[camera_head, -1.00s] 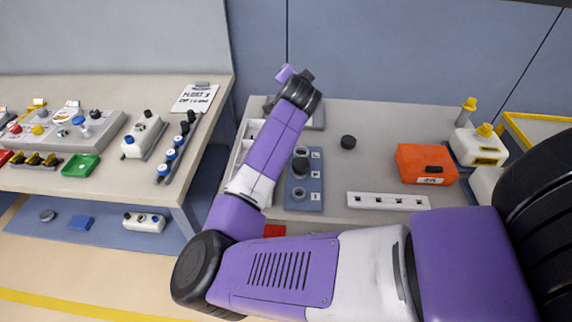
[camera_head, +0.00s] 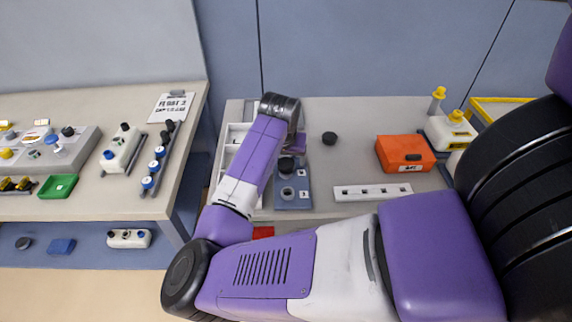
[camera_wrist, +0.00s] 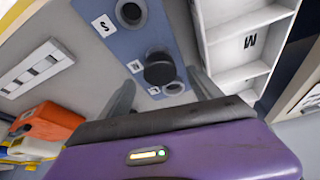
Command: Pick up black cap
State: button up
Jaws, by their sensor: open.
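A round black cap (camera_wrist: 160,68) sits on a blue-grey board (camera_wrist: 106,8) with letter labels and round sockets, seen in the wrist view. In the head view the cap (camera_head: 286,164) shows on the board (camera_head: 304,202), beside my arm. Another round black cap (camera_head: 329,138) lies alone on the table. My gripper (camera_wrist: 161,92) is open and empty, its two grey fingers apart, with the board's cap between and beyond their tips in the picture. I cannot tell how far above the cap they are.
A white compartment tray (camera_wrist: 238,45) stands beside the board. The table also holds a white strip with holes (camera_head: 372,192), an orange box (camera_head: 405,153) and yellow-capped bottles (camera_head: 450,132). A second table (camera_head: 112,203) with several parts is on the left.

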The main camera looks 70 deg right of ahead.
aim_at(287, 161)
jog(key=shift+x, duration=1.75)
jog(key=shift+w, duration=0.1)
jog(key=c, duration=1.6)
jog(key=shift+o, duration=0.2)
jog(key=shift+r, duration=0.15)
